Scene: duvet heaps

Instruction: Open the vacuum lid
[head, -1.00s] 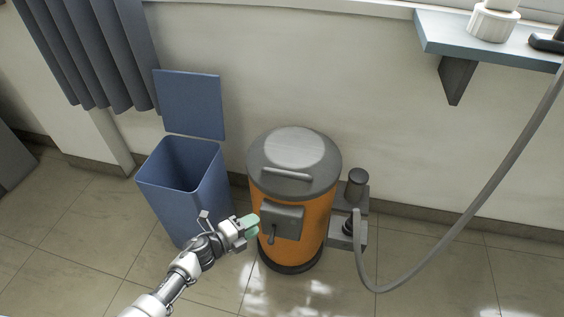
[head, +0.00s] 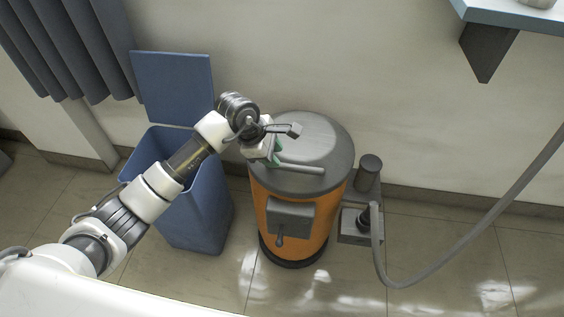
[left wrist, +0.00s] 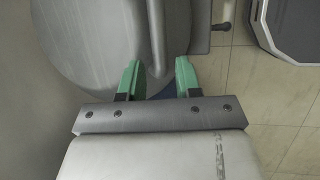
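The vacuum is an orange canister (head: 325,232) standing on the floor. Its round grey lid (head: 335,150) is down on the body, with a bar handle (head: 305,170) near the front edge. My left gripper (head: 276,152) is over the lid's left side, at the left end of the handle. In the left wrist view its two green fingertips (left wrist: 158,76) are apart. The end of the handle (left wrist: 155,35) lies between them, with visible space on both sides. The lid also fills the upper left of that view (left wrist: 90,40). My right gripper is not in view.
A blue bin (head: 200,215) with its lid (head: 172,85) raised stands left of the vacuum, under my left arm. A grey pump unit (head: 368,175) and hose (head: 470,243) are on the right. A wall shelf (head: 515,15) is at upper right. Floor in front is partly clear.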

